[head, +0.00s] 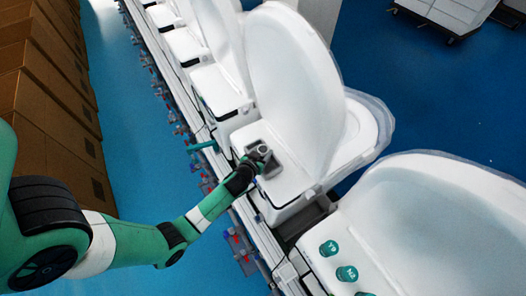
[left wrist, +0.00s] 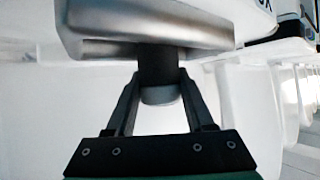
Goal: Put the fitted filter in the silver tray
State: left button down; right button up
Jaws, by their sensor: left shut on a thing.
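My left gripper (head: 257,157) is over the white tank top of the middle toilet. In the left wrist view, its two fingers (left wrist: 159,92) are shut on the filter, a short cylinder with a dark upper part (left wrist: 158,66) and a grey end. The silver tray (head: 273,162) lies on the tank top beside the gripper, partly hidden by it. In the left wrist view, the tray (left wrist: 150,22) fills the top, with the filter against or in front of its edge; I cannot tell whether they touch. My right gripper is not in view.
The raised white lid (head: 290,85) stands right behind the tray. More toilets line the conveyor beyond. Brown boxes (head: 50,110) stand at left; blue floor lies between.

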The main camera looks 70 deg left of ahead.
pick_arm(q)
jog(key=shift+c, duration=1.4)
grip_release()
jog(key=shift+s+d+r+p, duration=0.1)
jog(key=shift+s+r+p, duration=0.05)
jog(key=shift+r+p, duration=0.15)
jog(key=v, duration=1.1)
jog(key=shift+s+d+p, duration=0.2)
jog(key=shift+s+p, duration=0.05)
jog(key=shift+p, duration=0.05)
